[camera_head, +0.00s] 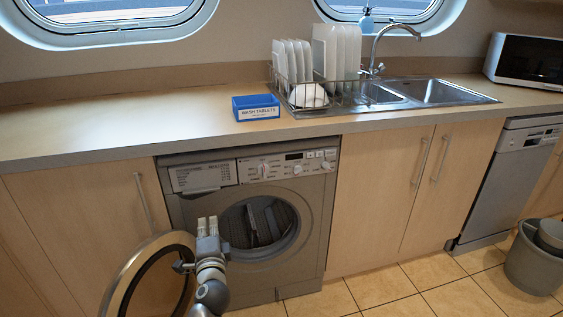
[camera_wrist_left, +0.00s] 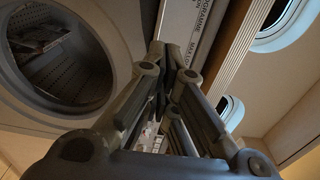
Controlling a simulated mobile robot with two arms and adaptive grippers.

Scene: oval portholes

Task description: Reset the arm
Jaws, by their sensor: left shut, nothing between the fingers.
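My left gripper (camera_head: 207,226) is shut and empty in the head view. It is upright in front of the washing machine (camera_head: 312,205), overlapping the left side of its drum opening in the picture. The round door (camera_head: 122,281) of the machine stands swung open to the left, next to my left arm. In the left wrist view the shut fingers (camera_wrist_left: 172,62) point toward the machine's front panel, and the open drum (camera_wrist_left: 60,55) is at the left. My right gripper is not in view.
A blue box of wash tablets (camera_head: 256,107) sits on the counter (camera_head: 130,119) above the machine. A dish rack (camera_head: 308,97) and a sink (camera_head: 437,92) are further right. A grey bucket (camera_head: 532,265) stands on the floor at the right. The tiled floor between is clear.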

